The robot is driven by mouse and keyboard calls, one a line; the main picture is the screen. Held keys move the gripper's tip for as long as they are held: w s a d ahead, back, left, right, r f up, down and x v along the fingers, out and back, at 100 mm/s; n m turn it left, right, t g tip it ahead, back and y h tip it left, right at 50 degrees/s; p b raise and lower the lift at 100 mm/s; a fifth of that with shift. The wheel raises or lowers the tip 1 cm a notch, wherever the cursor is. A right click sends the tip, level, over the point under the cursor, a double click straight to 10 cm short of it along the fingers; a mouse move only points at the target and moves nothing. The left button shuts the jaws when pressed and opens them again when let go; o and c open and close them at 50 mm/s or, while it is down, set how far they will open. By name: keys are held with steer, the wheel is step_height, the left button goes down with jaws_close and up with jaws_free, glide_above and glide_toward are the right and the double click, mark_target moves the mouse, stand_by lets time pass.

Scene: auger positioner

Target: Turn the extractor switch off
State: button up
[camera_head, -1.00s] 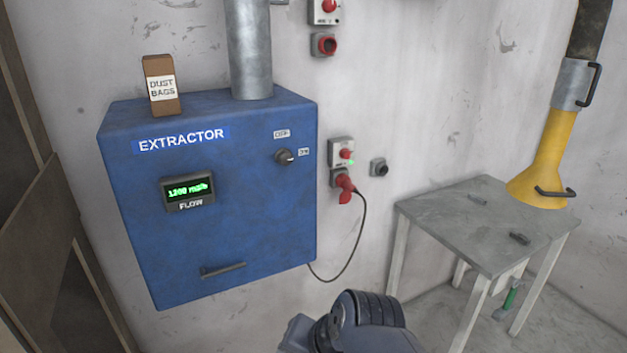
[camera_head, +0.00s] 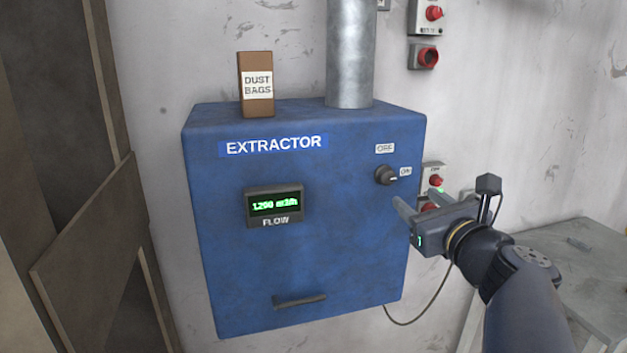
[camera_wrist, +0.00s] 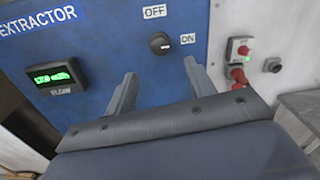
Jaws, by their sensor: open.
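The extractor is a blue wall cabinet (camera_head: 320,240) with a lit green flow display (camera_head: 273,204). Its switch is a dark round knob (camera_head: 386,175) at the upper right of the front, with an OFF label (camera_head: 385,148) above it and an ON label (camera_head: 406,171) to its right. The knob's light mark points toward ON. In the wrist view the knob (camera_wrist: 160,43) lies beyond and between the fingertips. My gripper (camera_head: 402,207) is open and empty, just below and in front of the knob, apart from it. In the wrist view both fingers (camera_wrist: 163,80) point toward the panel.
A dust bags box (camera_head: 256,85) and a metal duct (camera_head: 350,55) stand on top of the cabinet. A handle (camera_head: 300,300) sticks out low on its front. Red-button wall boxes (camera_head: 433,180) and a grey table (camera_head: 590,265) are to the right. Brown panels (camera_head: 95,250) stand at left.

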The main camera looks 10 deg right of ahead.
mark_target(389, 178)
steer(key=w+p, duration=0.1)
steer(key=w, duration=0.9)
steer(key=shift+f, duration=0.1)
steer(key=shift+c, duration=0.3)
steer(key=c, duration=0.9)
